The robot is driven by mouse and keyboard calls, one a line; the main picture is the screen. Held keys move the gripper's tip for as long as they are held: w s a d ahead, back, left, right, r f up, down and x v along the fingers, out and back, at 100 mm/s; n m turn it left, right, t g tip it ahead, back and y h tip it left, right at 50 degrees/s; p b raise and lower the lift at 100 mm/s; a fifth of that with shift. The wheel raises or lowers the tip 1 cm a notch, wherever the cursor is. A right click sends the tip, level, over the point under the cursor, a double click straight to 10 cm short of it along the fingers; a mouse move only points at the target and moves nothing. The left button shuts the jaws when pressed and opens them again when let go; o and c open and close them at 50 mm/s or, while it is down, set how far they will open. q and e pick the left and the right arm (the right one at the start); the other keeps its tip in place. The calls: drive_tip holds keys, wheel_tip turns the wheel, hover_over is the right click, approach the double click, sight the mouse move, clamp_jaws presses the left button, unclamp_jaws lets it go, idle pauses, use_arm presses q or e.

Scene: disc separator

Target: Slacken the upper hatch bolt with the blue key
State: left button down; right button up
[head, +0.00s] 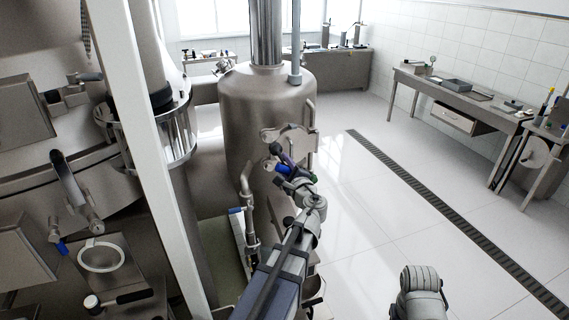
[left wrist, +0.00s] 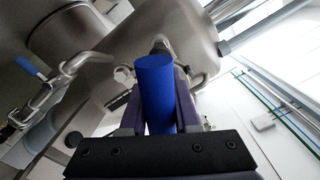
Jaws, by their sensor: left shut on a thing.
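The blue key (head: 283,169) is held in my left gripper (head: 281,163), close in front of the tank's hatch (head: 291,137). In the left wrist view the thick blue handle of the key (left wrist: 156,88) stands between the two fingers, which are shut on it. Its far end points at the tank side. The hatch is a grey plate on the front of the steel tank (head: 262,105). The upper hatch bolt is too small and covered to make out, so I cannot tell whether the key touches it.
A pipe with a blue-handled valve (head: 237,210) runs at the tank's lower left. A white post (head: 158,150) stands further left, before other machinery. Open tiled floor with a drain grate (head: 430,200) lies to the right. A steel bench (head: 455,92) stands along the right wall.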

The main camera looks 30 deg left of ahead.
sight(276, 150)
use_arm(q)
drive_tip(key=shift+s+d, duration=0.1)
drive_tip(key=shift+x, duration=2.3)
drive_tip(key=shift+v, duration=1.6)
drive_tip(key=m, duration=1)
drive_tip(key=shift+r, duration=0.1)
